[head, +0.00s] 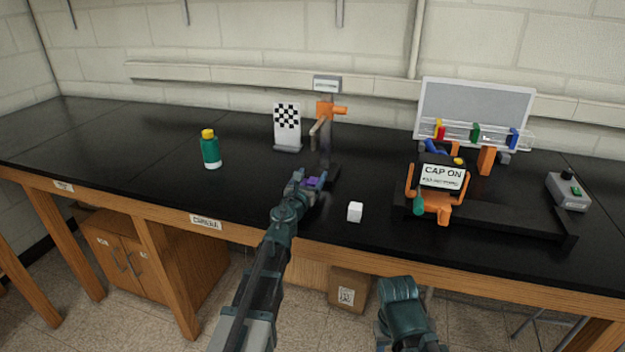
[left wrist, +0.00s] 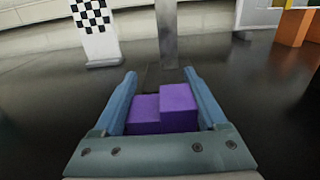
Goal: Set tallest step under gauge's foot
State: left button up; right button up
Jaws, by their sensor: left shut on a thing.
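My left gripper (head: 312,182) is shut on a purple stepped block (head: 314,183) near the gauge's base. In the left wrist view the block (left wrist: 178,108) sits between the two blue fingers (left wrist: 162,100), with a lower step on the left and a taller one on the right. The gauge (head: 326,140) stands just beyond, a grey upright with a display on top and an orange carriage. Its upright also shows straight ahead in the left wrist view (left wrist: 167,35). The foot's underside is not clear. Only a teal part of my right arm shows at the bottom of the head view.
A checkered board (head: 287,124) stands left of the gauge. A green bottle (head: 210,150) is farther left. A white cube (head: 355,212) lies near the front edge.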

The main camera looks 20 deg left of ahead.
pick_arm(q)
jog(key=shift+f, duration=0.1)
jog(key=shift+f, duration=0.15)
jog(key=o, duration=1.4)
jog(key=shift+r, duration=0.3)
jog(key=s, duration=1.2)
jog(key=shift+a, duration=0.15)
